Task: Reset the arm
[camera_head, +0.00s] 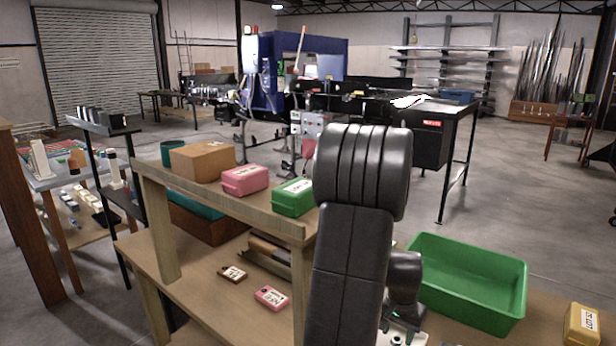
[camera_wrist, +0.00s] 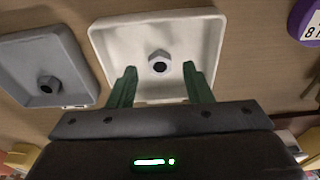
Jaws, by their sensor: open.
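My arm (camera_head: 350,230) rises folded in front of the workbench in the head view, right of the raised wooden shelf. My gripper (camera_wrist: 159,76) shows in the wrist view with its two green fingers apart and nothing between them. The fingers point over a white square tray (camera_wrist: 112,43) that holds a grey hex nut (camera_wrist: 159,62). I cannot tell the height of the fingers above it. The fingertips are not clearly visible in the head view.
A grey tray (camera_wrist: 20,62) with a nut lies left of the white one. A purple labelled object (camera_wrist: 305,22) sits at the upper right. In the head view, a green bin (camera_head: 465,285) and a yellow box (camera_head: 581,325) stand right of my arm. Pink (camera_head: 245,180) and green (camera_head: 293,198) boxes sit on the shelf.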

